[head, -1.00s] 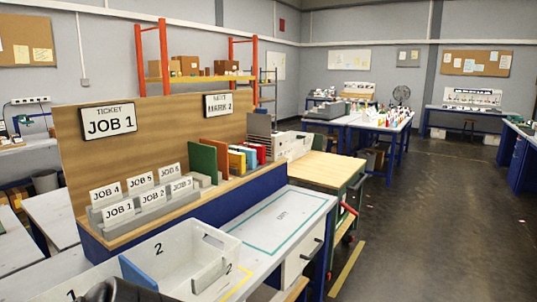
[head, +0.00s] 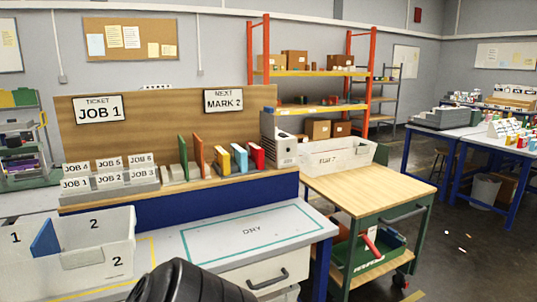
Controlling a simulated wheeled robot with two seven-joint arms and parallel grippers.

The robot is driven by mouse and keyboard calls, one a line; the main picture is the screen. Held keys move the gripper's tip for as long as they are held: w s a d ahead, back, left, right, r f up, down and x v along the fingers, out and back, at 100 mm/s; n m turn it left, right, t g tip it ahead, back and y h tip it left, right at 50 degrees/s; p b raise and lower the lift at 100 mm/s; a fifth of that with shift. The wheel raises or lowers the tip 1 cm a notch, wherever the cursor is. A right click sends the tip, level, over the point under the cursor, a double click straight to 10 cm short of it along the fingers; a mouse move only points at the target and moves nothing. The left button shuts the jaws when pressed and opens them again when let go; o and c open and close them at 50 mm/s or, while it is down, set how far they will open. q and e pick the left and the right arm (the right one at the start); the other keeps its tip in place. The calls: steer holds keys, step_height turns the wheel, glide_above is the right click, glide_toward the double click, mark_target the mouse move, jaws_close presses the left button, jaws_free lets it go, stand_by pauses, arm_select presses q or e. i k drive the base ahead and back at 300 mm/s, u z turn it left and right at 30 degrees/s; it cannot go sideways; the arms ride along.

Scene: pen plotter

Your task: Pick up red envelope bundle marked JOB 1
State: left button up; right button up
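A thin red upright bundle (head: 257,157) stands at the right end of a row on the wooden ledge, beside yellow-and-blue bundles (head: 239,159). I cannot read any marking on it. A ticket sign reading JOB 1 (head: 100,109) is on the wooden back panel. A grey rack (head: 110,187) at the ledge's left holds white cards, one of them reading JOB 1 (head: 75,184). Neither gripper's fingers show; only a dark rounded part, apparently mine, shows at the bottom edge.
A white bin (head: 110,255) with compartments marked 1 and 2 stands front left. The DRY area (head: 285,232) on the bench is bare. A wooden-topped cart (head: 385,190) at right carries a white tray (head: 335,160). Open floor lies farther right.

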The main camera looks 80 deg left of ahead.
mark_target(255, 153)
steer(key=u, duration=1.05)
steer(key=i, duration=1.25)
steer(key=u, duration=1.3)
